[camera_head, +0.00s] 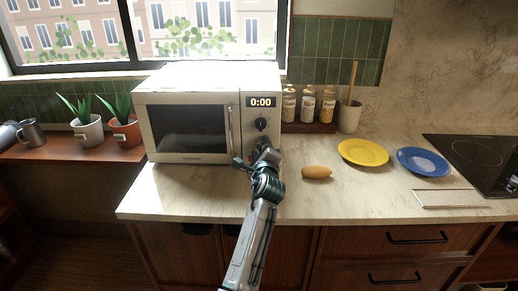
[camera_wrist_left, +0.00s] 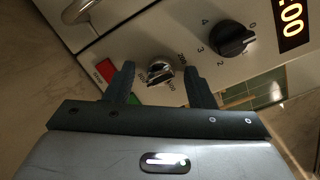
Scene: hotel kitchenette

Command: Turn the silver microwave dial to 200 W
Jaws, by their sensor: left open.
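The microwave (camera_head: 184,85) stands on the counter with its door shut and its display (camera_head: 261,102) reading 0:00. My left gripper (camera_head: 256,158) is in front of the lower control panel and hides most of the silver dial in the head view. In the left wrist view the silver dial (camera_wrist_left: 160,72) sits between the two open fingers of my left gripper (camera_wrist_left: 159,78), with a visible gap on either side. Small numbers ring the dial, but its exact setting is hard to read. My right gripper is not in view.
A black dial (camera_wrist_left: 232,38) is above the silver one, and red (camera_wrist_left: 105,70) and green buttons are close by. A brown potato-like item (camera_head: 317,172), a yellow plate (camera_head: 363,152) and a blue plate (camera_head: 424,161) lie to the right. Spice jars (camera_head: 308,105) stand behind.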

